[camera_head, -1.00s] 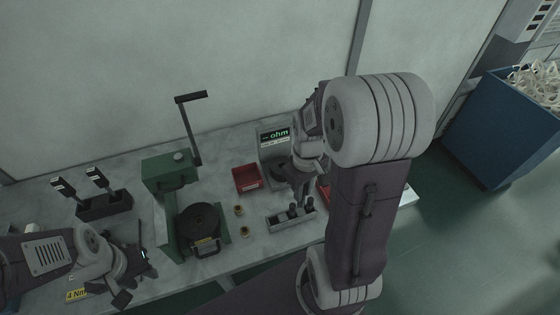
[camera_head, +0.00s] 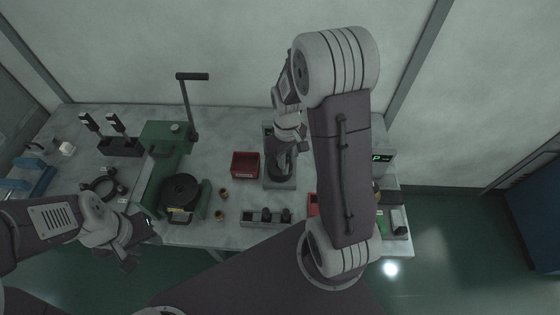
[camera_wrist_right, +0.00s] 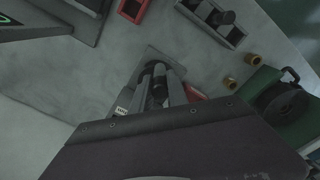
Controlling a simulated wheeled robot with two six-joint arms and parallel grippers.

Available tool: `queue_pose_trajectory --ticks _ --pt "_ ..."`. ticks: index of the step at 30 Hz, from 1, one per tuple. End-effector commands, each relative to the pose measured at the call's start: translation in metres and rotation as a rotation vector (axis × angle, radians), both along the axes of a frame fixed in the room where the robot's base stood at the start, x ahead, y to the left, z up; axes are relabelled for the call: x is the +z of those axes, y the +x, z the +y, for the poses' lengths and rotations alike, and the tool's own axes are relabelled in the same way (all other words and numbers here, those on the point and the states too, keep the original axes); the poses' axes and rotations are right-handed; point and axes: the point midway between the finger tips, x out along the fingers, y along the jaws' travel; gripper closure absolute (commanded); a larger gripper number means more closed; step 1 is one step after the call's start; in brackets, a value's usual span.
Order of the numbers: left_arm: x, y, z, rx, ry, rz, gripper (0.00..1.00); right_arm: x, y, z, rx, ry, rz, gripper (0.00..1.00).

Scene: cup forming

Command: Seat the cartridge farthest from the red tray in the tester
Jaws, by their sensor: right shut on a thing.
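My right gripper (camera_head: 283,168) is over the base of the tester (camera_head: 280,184), whose upper part is largely hidden by my arm. In the right wrist view its fingers (camera_wrist_right: 157,85) are shut on a dark cartridge (camera_wrist_right: 159,92), upright over the grey tester base (camera_wrist_right: 152,53). Whether it is fully down cannot be told. A grey rack (camera_head: 248,221) in front holds dark cartridges (camera_head: 286,215); its left slot looks empty. A red tray (camera_head: 246,176) lies left of the tester. My left gripper (camera_head: 148,224) is by the green press, its jaws unclear.
A green press (camera_head: 165,140) with a raised lever stands left. Two brass rings (camera_head: 222,193) lie between press and rack. Another red tray (camera_head: 312,206) is partly hidden by my right arm. A device with a green display (camera_head: 382,157) stands right. A black holder (camera_head: 120,147) stands left.

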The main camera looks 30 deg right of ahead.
Motion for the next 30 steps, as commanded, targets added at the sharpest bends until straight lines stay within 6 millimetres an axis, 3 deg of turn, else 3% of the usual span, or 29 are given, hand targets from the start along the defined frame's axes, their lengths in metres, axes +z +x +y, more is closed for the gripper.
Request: queue_pose_trajectory --ticks 3,9,14,21,30 --pt "0.005 0.000 0.000 0.000 0.000 0.000 0.64 -0.015 0.026 -0.003 0.001 0.001 0.002 1.00" --pt "0.007 0.000 0.000 0.000 0.000 0.000 0.64 -0.027 0.046 -0.005 0.001 0.000 0.000 1.00" --pt "0.007 0.000 0.000 0.000 0.000 0.000 0.64 -0.030 0.048 -0.005 0.001 0.000 0.001 1.00" --pt "0.011 0.000 0.000 0.000 0.000 0.000 0.64 -0.066 0.047 -0.005 0.000 0.001 0.002 1.00" --pt "0.010 0.000 0.000 0.000 0.000 0.000 0.64 -0.070 0.047 -0.005 0.000 0.000 0.000 1.00"
